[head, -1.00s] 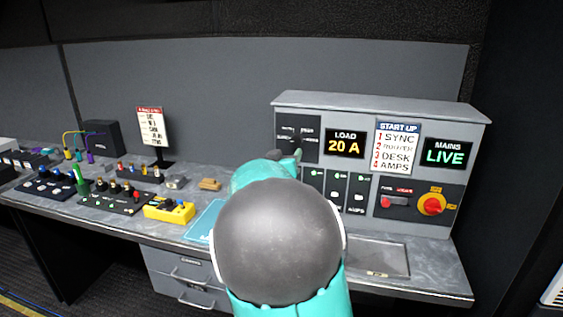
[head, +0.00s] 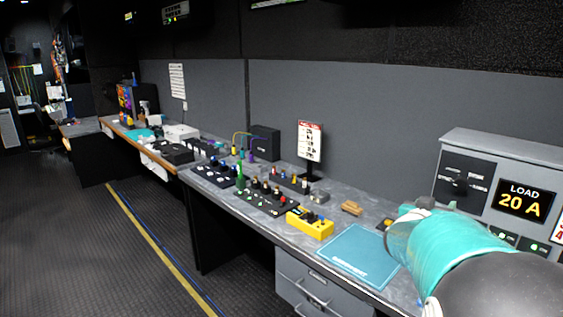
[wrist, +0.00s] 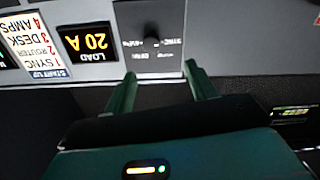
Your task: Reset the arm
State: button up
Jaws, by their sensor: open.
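My arm reaches in from the lower right of the head view, teal with a dark rounded joint, and stretches toward the grey power panel (head: 480,150). My gripper shows in the wrist view (wrist: 160,80), with two green fingers spread apart and nothing between them. Beyond the fingertips is the panel's dark plate with a black knob (wrist: 151,41). The picture in the wrist view is upside down. The panel's yellow "LOAD 20 A" display (wrist: 89,42) and the START UP list (wrist: 33,45) sit beside the plate. In the head view the gripper itself is hard to make out.
The grey desk (head: 335,214) holds a yellow control box (head: 310,223), a teal mat (head: 358,256), a small sign (head: 310,140) and several button boxes. Drawers (head: 318,290) are under it. Open floor (head: 100,250) with a yellow line lies to the left.

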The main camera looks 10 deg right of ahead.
jog(key=s+a+f+n+y, duration=0.1)
jog(key=s+a+n+y, duration=0.25)
jog(key=a+y, duration=0.6)
jog(key=s+a+f+n+y, duration=0.1)
jog(key=s+a+n+y, duration=0.3)
jog(key=a, duration=1.1)
jog(key=s+a+f+g, duration=0.2)
jog(key=s+a+f, duration=0.1)
jog(key=s, duration=0.7)
jog(key=s+a+f+g, duration=0.3)
jog(key=s, duration=0.7)
jog(key=shift+f+n, duration=0.15)
jog(key=shift+n, duration=0.2)
jog(key=shift+w+a, duration=0.1)
jog(key=shift+w, duration=0.05)
